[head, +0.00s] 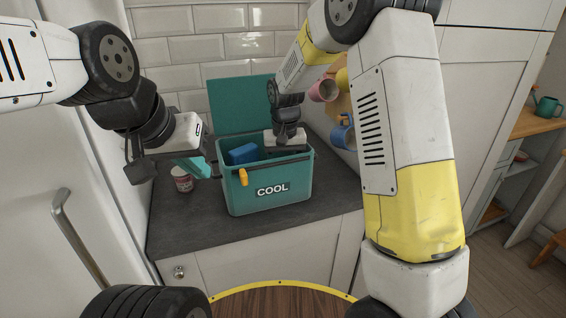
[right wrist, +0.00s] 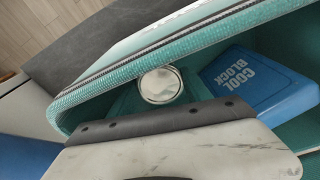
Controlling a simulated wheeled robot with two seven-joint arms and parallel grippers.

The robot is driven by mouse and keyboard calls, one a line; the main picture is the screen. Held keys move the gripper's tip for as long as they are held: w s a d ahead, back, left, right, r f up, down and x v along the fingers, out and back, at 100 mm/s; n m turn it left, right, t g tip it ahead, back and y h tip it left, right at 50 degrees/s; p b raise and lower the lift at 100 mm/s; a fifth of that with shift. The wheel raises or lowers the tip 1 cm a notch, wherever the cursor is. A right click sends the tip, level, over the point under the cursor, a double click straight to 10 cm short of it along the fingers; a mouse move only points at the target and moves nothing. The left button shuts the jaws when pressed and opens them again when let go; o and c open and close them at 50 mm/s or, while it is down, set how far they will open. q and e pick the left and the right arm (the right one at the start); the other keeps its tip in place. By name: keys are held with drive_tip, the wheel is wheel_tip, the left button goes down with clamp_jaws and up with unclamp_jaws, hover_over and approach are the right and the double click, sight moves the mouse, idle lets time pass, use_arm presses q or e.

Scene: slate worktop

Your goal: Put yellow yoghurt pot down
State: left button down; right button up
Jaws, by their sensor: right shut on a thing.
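The teal cool box (head: 236,199) stands on the worktop with its lid (head: 243,98) raised at the back. My right gripper (head: 286,149) is down at the box's opening, on its right side. In the right wrist view, a round silver top (right wrist: 160,85) sits between its teal fingers, inside the box rim. It appears to be the pot's top; no yellow side shows, and I cannot tell whether its base touches the box floor. My left gripper (head: 198,168) hangs left of the box, apart from it; its finger gap is unclear.
A blue cool block (head: 243,154) lies in the box, and also shows in the right wrist view (right wrist: 262,82). A small jar (head: 182,179) stands left of the box. Pink (head: 323,90) and blue (head: 342,132) mugs hang at the right. The worktop front (head: 190,230) is clear.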

drive_tip(key=shift+f, duration=0.35)
drive_tip(key=o, duration=1.5)
drive_tip(key=s+d+r, duration=0.2)
drive_tip(key=s+r, duration=0.1)
drive_tip(key=r, duration=0.5)
drive_tip(key=s+d+r, duration=0.2)
drive_tip(key=s+r, duration=0.1)
drive_tip(key=r, duration=0.5)
drive_tip(key=s+d+t, duration=0.1)
drive_tip(key=s+d, duration=0.2)
drive_tip(key=s, duration=0.3)
drive_tip(key=s+d+r+t+y, duration=0.1)
drive_tip(key=s+d+t, duration=0.1)
drive_tip(key=s, duration=0.5)
drive_tip(key=s+d+r+t+y, duration=0.1)
drive_tip(key=s+d, duration=0.2)
drive_tip(key=s, duration=0.4)
drive_tip(key=shift+d+r+m+t, duration=0.15)
drive_tip(key=shift+d+m+t, duration=0.25)
